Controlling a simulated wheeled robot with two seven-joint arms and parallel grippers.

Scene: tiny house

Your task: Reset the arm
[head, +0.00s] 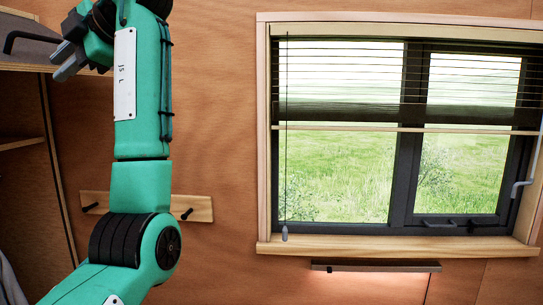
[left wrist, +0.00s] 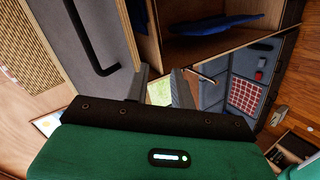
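My left arm rises in green links from the lower left of the head view, with its forearm upright in front of the wooden wall. My left gripper (head: 66,60) is at the top left of the head view, raised beside a shelf edge. Its two grey fingers also show in the left wrist view (left wrist: 159,86), standing apart with nothing held between them. My right gripper is in neither view.
A window (head: 345,140) with a half-lowered blind fills the right. A wooden peg rail (head: 200,208) is partly behind my arm. Wooden shelving (head: 22,105) stands close at the left. The left wrist view shows a black handle (left wrist: 88,45) and a blue cloth (left wrist: 215,25) on a shelf.

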